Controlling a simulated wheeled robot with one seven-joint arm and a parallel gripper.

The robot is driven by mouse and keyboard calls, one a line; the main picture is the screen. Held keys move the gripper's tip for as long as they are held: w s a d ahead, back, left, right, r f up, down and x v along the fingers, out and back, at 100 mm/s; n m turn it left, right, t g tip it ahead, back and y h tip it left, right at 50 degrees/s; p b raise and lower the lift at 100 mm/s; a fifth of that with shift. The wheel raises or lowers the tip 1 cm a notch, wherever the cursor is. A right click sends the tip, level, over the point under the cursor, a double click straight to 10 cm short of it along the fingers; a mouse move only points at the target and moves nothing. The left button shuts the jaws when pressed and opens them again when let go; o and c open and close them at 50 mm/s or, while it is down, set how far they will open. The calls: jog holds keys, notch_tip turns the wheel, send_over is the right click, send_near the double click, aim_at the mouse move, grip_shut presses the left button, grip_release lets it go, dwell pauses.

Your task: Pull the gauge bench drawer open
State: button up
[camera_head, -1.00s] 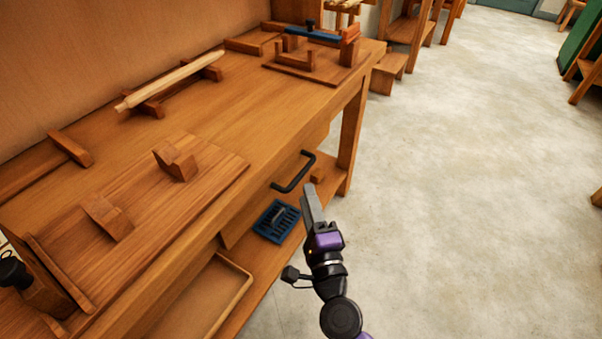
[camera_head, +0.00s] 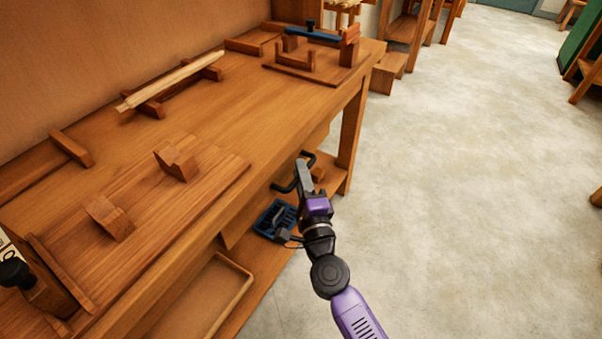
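The wooden bench (camera_head: 225,115) runs along the left, with a drawer front (camera_head: 245,215) under its top. The drawer's black bar handle (camera_head: 283,189) shows at its left end and top; the middle is partly hidden by my gripper. My gripper (camera_head: 303,168) is at the handle, its fingers overlapping it in the picture. I cannot tell whether the fingers touch the handle or are around it. The finger gap is not visible. The drawer looks closed under the bench top.
A blue slotted tray (camera_head: 268,222) and a wooden tray (camera_head: 238,300) sit on the lower shelf beneath. A bench leg (camera_head: 350,135) stands right of the handle. Wooden blocks and a pale rod (camera_head: 170,82) lie on top. The floor (camera_head: 470,190) at right is clear.

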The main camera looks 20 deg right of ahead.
grip_shut()
jog(key=shift+s, duration=0.15)
dwell(1.1)
